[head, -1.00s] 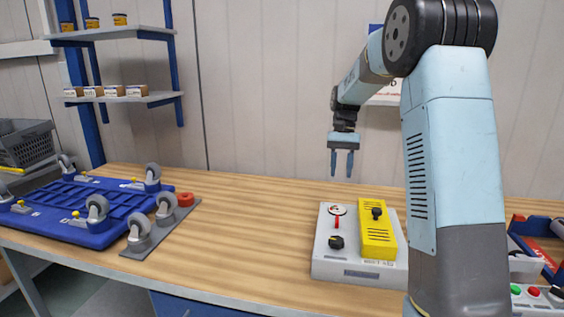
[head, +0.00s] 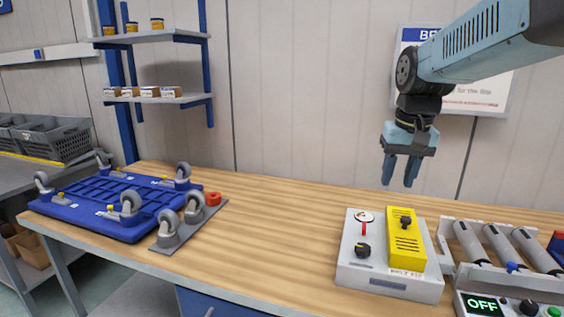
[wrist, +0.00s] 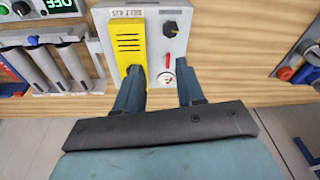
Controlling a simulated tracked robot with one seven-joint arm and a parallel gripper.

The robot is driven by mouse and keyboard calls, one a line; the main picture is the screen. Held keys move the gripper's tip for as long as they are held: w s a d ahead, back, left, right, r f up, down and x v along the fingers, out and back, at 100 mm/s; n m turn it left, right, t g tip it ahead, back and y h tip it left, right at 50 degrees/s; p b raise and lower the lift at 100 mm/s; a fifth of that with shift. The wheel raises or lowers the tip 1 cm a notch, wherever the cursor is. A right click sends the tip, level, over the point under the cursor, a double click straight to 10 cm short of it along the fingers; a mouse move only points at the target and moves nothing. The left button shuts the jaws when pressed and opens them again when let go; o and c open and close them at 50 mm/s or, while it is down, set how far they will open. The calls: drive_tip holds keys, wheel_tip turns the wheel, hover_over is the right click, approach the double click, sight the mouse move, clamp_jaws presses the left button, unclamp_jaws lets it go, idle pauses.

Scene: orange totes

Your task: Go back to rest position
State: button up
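My gripper (head: 401,170) hangs in the air, fingers pointing down, above the wooden bench at the right of the head view. Its two blue fingers are apart with nothing between them. In the wrist view my gripper (wrist: 160,85) also shows open and empty. Below it stands a grey control box (head: 390,285) with a yellow cover (head: 405,250), a red lever on a round dial (head: 364,222) and a black knob (head: 363,251). The wrist view shows the same box (wrist: 183,40) beyond the fingertips. The fingers look clear of the box.
A blue wheeled dolly (head: 110,210) lies wheels up on the bench's left. A grey caster plate (head: 185,233) and red ring (head: 213,198) are beside it. A roller unit with an OFF display (head: 484,305) stands at right. The bench middle (head: 285,225) is clear.

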drive_tip(key=s+f+n+t, duration=0.1)
drive_tip(key=s+f+t, duration=0.2)
drive_tip(key=s, duration=0.9)
drive_tip(key=shift+a+t, duration=0.25)
drive_tip(key=shift+t, duration=0.05)
